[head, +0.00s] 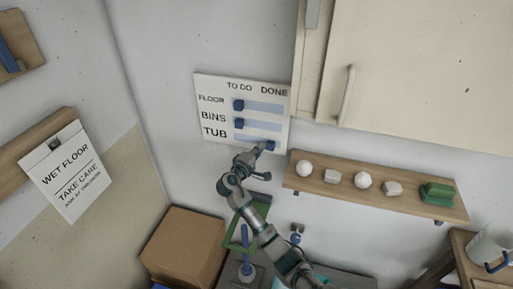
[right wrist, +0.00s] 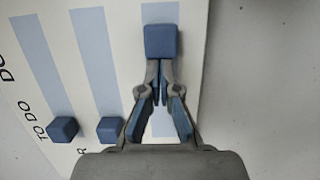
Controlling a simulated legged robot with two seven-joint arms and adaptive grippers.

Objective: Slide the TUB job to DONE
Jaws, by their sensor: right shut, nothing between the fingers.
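The white job board (head: 215,105) hangs on the wall with rows FLOOR, BINS and TUB under TO DO and DONE. The TUB slider (head: 270,146) is a blue block near the DONE end of its row. In the right wrist view the TUB slider (right wrist: 160,40) has a short piece of pale blue track beyond it. My right gripper (head: 261,148) is shut and empty. Its fingertips (right wrist: 160,66) are at the slider's TO DO side, seemingly touching it. The FLOOR slider (head: 238,105) and BINS slider (head: 239,124) sit at the TO DO end. My left gripper is out of view.
A wooden shelf (head: 375,190) right of the board's lower edge holds several pale lumps and a green block (head: 437,193). A cream cabinet (head: 420,70) is at the upper right. A cardboard box (head: 183,246) stands below left. A wet floor sign (head: 67,178) hangs at the left.

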